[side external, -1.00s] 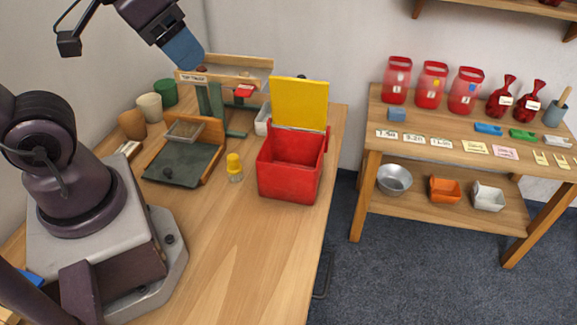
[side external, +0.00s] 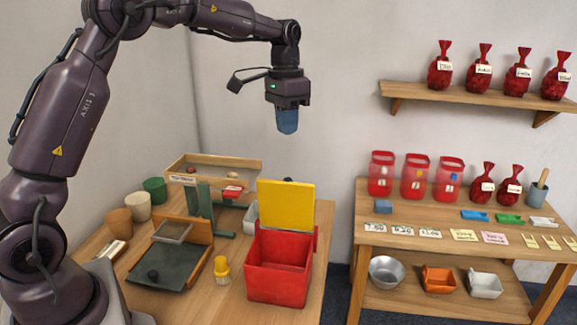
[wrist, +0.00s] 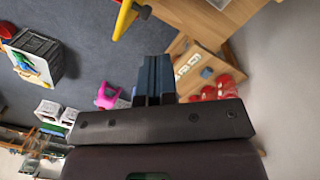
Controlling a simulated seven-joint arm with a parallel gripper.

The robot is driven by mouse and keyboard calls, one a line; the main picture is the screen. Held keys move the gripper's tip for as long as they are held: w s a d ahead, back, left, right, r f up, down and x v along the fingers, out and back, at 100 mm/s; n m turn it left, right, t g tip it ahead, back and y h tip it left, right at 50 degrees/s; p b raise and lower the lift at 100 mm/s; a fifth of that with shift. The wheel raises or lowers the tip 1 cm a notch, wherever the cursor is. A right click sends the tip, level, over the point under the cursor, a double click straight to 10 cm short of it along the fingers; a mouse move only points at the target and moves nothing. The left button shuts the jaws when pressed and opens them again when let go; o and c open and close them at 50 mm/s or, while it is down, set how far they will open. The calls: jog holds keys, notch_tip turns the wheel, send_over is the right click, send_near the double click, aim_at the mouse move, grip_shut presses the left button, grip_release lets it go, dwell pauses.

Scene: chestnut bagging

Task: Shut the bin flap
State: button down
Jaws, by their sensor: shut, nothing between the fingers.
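The red bin (side external: 278,272) stands near the right edge of the workbench in the side view. Its yellow flap (side external: 286,205) stands upright at the back rim, so the bin's top is open. My gripper (side external: 288,130) hangs above the bin, pointing down, well clear of the flap. Its blue fingers are shut and empty. In the wrist view my gripper (wrist: 153,80) shows as blue fingers pressed together. A yellow and red piece at that view's top edge (wrist: 125,15) may be the flap and bin.
Left of the bin stand a yellow-capped jar (side external: 222,270), a dark green board (side external: 165,265) and a wooden sorting tray (side external: 215,175). A white container (side external: 250,215) sits close behind the bin. A stall table (side external: 460,225) with red jars stands right, across a gap.

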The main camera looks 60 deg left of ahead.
jog(key=w+a+f+m+g+h, duration=0.1)
jog(key=w+a+f+m+g, duration=0.1)
jog(key=w+a+f+m, duration=0.3)
notch_tip(320, 180, up, 6)
jog(key=m, duration=0.3)
jog(key=s+d+f, duration=0.5)
jog(key=f, duration=0.5)
jog(key=shift+d+f+n+h, duration=0.2)
jog(key=shift+d+n+h, duration=0.1)
jog(key=shift+d, duration=0.05)
jog(key=shift+s, duration=0.1)
